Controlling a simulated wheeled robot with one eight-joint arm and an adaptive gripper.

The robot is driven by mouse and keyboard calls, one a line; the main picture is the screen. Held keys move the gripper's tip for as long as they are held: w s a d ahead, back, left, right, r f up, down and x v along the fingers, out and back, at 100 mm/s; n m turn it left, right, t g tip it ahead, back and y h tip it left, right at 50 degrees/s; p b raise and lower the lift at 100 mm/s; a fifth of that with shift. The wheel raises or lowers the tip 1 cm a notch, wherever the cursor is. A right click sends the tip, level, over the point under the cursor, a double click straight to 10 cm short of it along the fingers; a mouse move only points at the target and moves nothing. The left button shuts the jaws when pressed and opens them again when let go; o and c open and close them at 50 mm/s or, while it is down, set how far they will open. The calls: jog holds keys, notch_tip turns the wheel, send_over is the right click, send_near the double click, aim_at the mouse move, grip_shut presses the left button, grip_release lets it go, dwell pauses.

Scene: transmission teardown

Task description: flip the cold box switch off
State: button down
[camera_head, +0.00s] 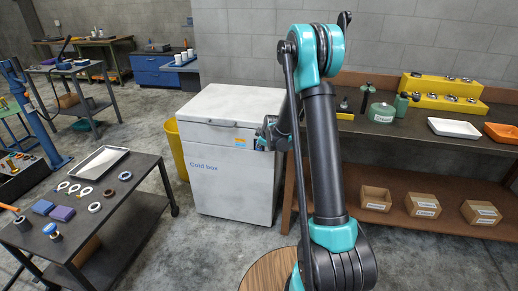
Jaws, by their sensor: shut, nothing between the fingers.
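The cold box (215,180) is a white chest with a closed lid and blue "Cold box" lettering on its front. It stands on the floor at the centre left. A small blue and orange label (240,140) is on the upper right of its front. My gripper (260,144) is shut and empty at the upper right of the front, just right of the label. I cannot tell whether it touches the box. The switch cannot be made out; my gripper and arm cover part of that corner.
A yellow bin (176,150) stands left of the box. A dark cart (140,190) with rings and a tray is at the left. A brown workbench (400,140) with parts above and cardboard boxes below is at the right. Open concrete floor lies before the box.

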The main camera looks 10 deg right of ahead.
jog(key=shift+w+v, duration=0.25)
jog(key=shift+v, duration=2.7)
jog(key=shift+r, duration=0.1)
